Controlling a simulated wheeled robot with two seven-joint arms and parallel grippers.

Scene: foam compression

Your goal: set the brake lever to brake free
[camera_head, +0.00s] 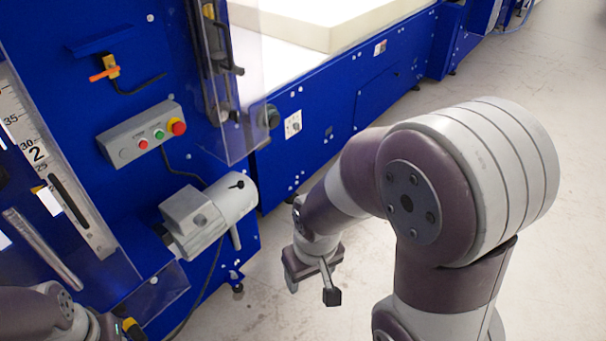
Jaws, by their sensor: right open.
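A grey motor (207,218) sticks out from the blue machine at left of centre. A short grey lever (235,238) hangs down from its right end, and a small black handle (237,185) sits on top. No readable label shows which is the brake lever or how it is set. My right gripper (311,289) is open and empty, pointing down over the floor. It is to the right of the motor and lower in the picture, apart from it. Part of my left arm shows at the bottom left corner; its gripper fingers do not show.
A control box (143,134) with red and green buttons is on the blue panel above the motor. An orange handle (104,74) is higher up. A clear guard (226,90) juts out above the motor. A white foam block (330,22) lies behind. The floor (265,318) at centre is clear.

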